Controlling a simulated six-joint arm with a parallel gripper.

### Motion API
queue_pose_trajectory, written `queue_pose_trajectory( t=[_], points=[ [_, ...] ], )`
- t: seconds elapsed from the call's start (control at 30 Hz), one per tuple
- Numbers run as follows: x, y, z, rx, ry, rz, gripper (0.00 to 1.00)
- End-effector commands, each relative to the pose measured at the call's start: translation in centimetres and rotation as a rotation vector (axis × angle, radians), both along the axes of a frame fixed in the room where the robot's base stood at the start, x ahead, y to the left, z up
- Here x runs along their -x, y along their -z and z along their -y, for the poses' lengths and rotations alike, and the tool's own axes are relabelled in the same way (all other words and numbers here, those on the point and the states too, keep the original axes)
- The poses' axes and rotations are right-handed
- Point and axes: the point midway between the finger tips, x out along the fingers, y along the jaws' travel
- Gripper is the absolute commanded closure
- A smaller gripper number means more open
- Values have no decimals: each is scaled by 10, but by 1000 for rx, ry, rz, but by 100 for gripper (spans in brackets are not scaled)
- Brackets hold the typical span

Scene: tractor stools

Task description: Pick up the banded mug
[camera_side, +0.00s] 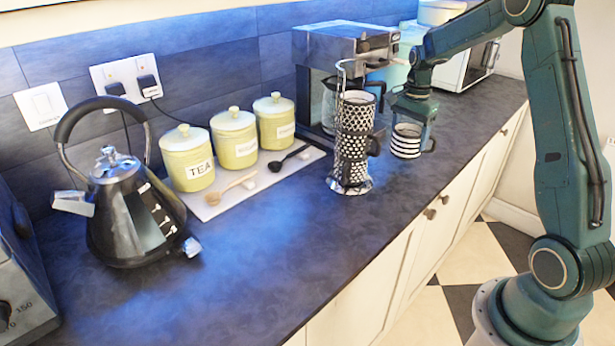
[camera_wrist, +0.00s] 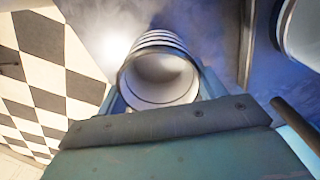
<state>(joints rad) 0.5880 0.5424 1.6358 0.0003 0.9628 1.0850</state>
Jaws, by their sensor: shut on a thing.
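The banded mug (camera_side: 406,141), white with dark bands, is in my gripper (camera_side: 409,118) in the side view, right of the mug rack. Its handle points right. The mug appears upright; whether its base touches the counter is hard to tell. In the wrist view, the banded mug (camera_wrist: 160,75) shows its open mouth and white empty inside, with bands on its outer wall. My gripper (camera_wrist: 155,100) is shut on it there, with finger parts at both sides and the gripper body covering the lower part of the picture.
A wire rack (camera_side: 349,183) holding a stack of dark patterned mugs (camera_side: 353,145) stands close left of my gripper. A coffee machine (camera_side: 345,50) is behind. A kettle (camera_side: 135,215) and yellow canisters (camera_side: 233,140) stand farther left. The front counter (camera_side: 250,275) is clear.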

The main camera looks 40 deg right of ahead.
Motion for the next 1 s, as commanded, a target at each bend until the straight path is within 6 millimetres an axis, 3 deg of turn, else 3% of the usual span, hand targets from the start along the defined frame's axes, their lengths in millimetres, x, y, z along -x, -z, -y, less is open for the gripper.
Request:
queue_pose_trajectory(
  t=[0.6, 0.8, 1.0],
  points=[
    [-1, -128, 0, 2, 0, 4, 61],
    [-1, -151, 0, 1, 0, 3, 61],
    [0, -159, 0, 0, 0, 1, 61]
  ],
)
